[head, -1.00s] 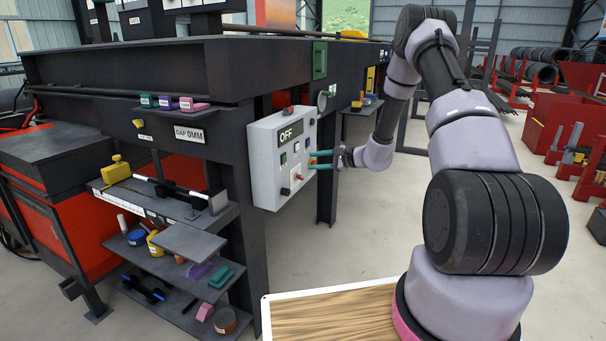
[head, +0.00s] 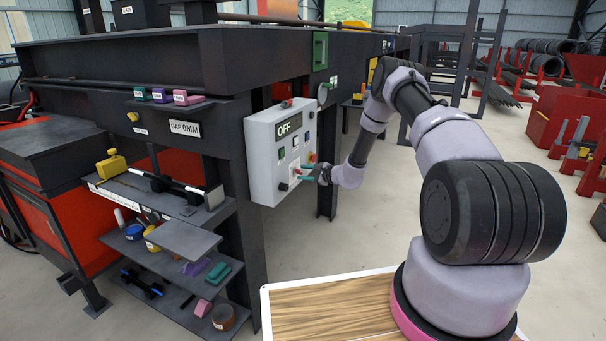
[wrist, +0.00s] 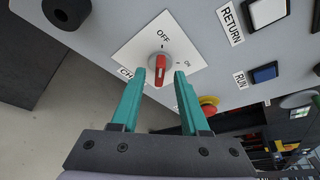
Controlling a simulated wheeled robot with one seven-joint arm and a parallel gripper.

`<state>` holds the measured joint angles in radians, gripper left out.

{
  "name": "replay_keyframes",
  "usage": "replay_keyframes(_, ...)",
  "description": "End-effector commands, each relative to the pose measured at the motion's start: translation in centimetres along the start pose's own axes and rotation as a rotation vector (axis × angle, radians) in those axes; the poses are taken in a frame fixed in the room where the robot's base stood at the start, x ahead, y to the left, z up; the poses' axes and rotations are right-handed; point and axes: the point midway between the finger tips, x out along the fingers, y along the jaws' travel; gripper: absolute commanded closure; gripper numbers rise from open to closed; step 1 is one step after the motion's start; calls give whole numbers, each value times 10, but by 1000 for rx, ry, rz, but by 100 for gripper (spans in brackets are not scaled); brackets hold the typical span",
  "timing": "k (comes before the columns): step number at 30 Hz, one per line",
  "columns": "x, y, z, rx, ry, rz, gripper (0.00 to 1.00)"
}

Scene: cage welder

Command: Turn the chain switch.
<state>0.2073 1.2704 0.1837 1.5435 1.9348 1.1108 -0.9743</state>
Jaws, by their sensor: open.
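The chain switch (wrist: 160,72) is a red rotary knob on a white plate marked OFF and ON, with a label partly hidden that starts "CH". Its red handle lies roughly in line with the OFF mark in the wrist view. My gripper (wrist: 160,76) is open, with one teal finger on each side of the knob. I cannot tell whether the fingers touch it. In the head view my gripper (head: 303,173) is at the front of the grey control box (head: 262,165), hiding part of its lower face.
The box has a display reading OFF (head: 289,126). Near the switch are a RETURN button (wrist: 267,12), a RUN button (wrist: 264,73), a red emergency button (wrist: 208,104) and a black knob (wrist: 67,12). Shelves with small items (head: 180,240) stand left of the box.

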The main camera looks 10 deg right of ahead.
Motion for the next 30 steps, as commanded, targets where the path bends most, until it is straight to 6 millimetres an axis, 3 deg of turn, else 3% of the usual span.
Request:
replay_keyframes(12, 10, 0, 0, 0, 1, 0, 55)
replay_keyframes(13, 10, 0, 0, 0, 1, 0, 63)
replay_keyframes(16, 10, 0, 0, 0, 1, 0, 100)
replay_keyframes(30, 10, -1, 0, 53, 0, 23, 100)
